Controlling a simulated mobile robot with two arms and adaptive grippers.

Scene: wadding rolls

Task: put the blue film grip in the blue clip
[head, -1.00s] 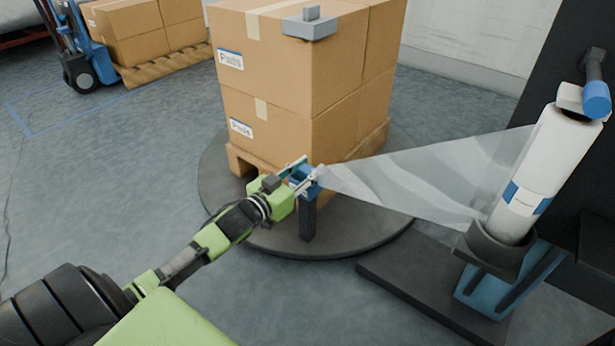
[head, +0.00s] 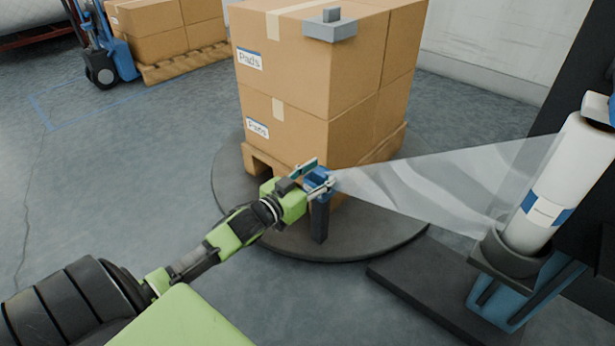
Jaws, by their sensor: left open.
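The blue film grip (head: 318,178) is at the top of a dark upright post (head: 319,220) at the front of the turntable. The blue clip cannot be told apart from it at this size. Clear film (head: 430,185) stretches from the grip to the white film roll (head: 556,180) at the right. My left gripper (head: 318,176) is open, its fingers on either side of the blue grip; whether they touch it cannot be told. My right gripper is not in view.
Stacked cartons (head: 285,95) on a wooden pallet (head: 262,168) stand on the round dark turntable (head: 228,200) close behind the post. A grey block (head: 332,28) lies on top. A blue pallet truck (head: 115,50) is at the back left. Left floor is clear.

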